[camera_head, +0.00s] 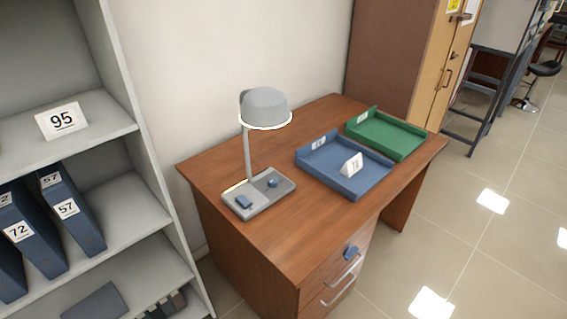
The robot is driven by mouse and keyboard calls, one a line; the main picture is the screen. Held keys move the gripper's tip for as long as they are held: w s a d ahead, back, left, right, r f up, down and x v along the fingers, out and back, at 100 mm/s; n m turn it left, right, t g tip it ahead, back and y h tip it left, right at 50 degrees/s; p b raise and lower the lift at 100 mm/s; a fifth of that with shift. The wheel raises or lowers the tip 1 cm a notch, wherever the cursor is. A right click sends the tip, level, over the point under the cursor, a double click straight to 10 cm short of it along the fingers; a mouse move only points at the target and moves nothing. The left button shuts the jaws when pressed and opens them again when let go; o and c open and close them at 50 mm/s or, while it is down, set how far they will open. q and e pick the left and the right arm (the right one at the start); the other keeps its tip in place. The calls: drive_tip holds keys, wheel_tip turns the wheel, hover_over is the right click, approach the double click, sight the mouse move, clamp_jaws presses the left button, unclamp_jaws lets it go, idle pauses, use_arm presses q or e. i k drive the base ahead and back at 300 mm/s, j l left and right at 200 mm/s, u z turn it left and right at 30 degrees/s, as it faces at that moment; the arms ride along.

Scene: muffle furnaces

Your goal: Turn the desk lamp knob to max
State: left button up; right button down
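A grey desk lamp (265,106) stands on the left part of the wooden desk (239,236). The rim of the lamp's shade looks bright. The knob's setting is too small to read. Neither of my grippers is in view.
A blue tray (318,168) holding a white tag (351,164) and a green tray (398,154) lie on the desk to the right. A grey shelf (128,212) with blue binders (72,202) stands at the left.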

sight(273, 182)
drive_tip(key=i+l, duration=0.15)
drive_tip(key=l, duration=0.2)
drive_tip(key=i+l, duration=0.15)
drive_tip(key=l, duration=0.15)
drive_tip(key=i+l+u, duration=0.1)
drive_tip(key=l, duration=0.25)
drive_tip(key=i+l, duration=0.15)
drive_tip(key=l, duration=0.2)
drive_tip(key=i+l, duration=0.15)
drive_tip(key=l, duration=0.2)
drive_tip(key=i+l+u, duration=0.1)
drive_tip(key=l, duration=0.2)
